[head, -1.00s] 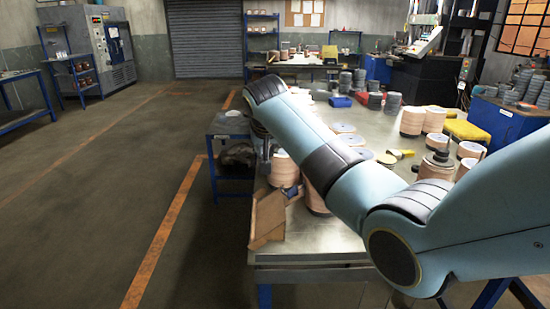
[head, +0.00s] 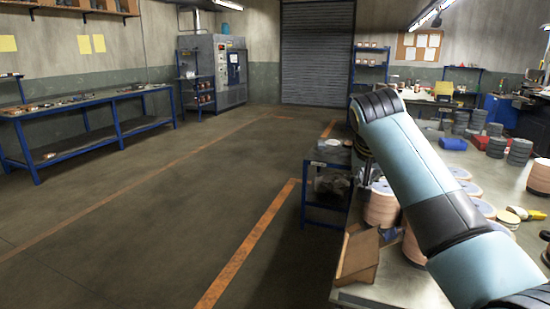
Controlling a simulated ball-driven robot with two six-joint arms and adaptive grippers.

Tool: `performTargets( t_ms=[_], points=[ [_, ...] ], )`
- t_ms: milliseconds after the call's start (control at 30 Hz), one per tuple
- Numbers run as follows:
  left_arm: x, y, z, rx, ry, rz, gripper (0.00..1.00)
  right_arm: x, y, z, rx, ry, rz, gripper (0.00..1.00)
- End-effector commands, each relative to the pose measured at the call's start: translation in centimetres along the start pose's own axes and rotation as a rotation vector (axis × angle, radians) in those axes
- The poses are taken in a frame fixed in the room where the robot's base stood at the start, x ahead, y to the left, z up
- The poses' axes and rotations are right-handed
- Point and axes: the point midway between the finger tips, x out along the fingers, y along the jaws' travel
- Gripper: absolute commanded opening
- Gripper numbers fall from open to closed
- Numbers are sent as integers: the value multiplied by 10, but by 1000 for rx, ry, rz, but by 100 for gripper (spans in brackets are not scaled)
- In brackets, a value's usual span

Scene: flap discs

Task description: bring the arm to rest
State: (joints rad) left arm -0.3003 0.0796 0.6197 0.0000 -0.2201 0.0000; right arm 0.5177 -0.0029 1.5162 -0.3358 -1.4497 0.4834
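My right arm comes in from the lower right of the head view and reaches over the near left part of the metal table (head: 405,285). Its wrist is bent downward at the far end. Only a dark sliver of my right gripper (head: 366,172) shows below the wrist, beside a stack of copper-coloured discs (head: 381,207). Its fingers are too small and hidden to tell whether they are open or hold anything. My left arm and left gripper are out of view.
An open cardboard box (head: 357,257) sits at the table's near left corner. More disc stacks (head: 519,152), a blue bin (head: 453,143) and a yellow-handled brush (head: 527,213) are on the table. A blue cart (head: 328,155) stands beside it. The floor to the left is clear.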

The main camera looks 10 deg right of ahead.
Motion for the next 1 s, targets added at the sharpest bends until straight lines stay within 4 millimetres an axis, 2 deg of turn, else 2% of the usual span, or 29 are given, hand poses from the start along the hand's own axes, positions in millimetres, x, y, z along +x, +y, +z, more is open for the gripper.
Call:
performTargets(
  t_ms=[67,133,167,233,300,400,500,700,1000],
  points=[
    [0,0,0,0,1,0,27,4,9,20,-20,-18,1,0],
    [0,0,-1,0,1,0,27,6,23,50,-55,-42,-4,0],
    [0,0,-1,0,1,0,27,6,30,66,-77,-55,-8,0],
    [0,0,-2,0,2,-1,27,2,53,112,-138,-92,-19,0],
    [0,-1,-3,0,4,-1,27,-9,75,159,-208,-129,-39,0],
    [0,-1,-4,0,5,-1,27,-30,101,209,-296,-172,-68,0],
    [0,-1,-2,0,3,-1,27,-51,118,244,-362,-204,-95,0],
    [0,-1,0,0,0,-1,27,-90,144,291,-463,-252,-141,0],
    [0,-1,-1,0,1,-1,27,-147,171,340,-588,-311,-209,0]
  ],
)
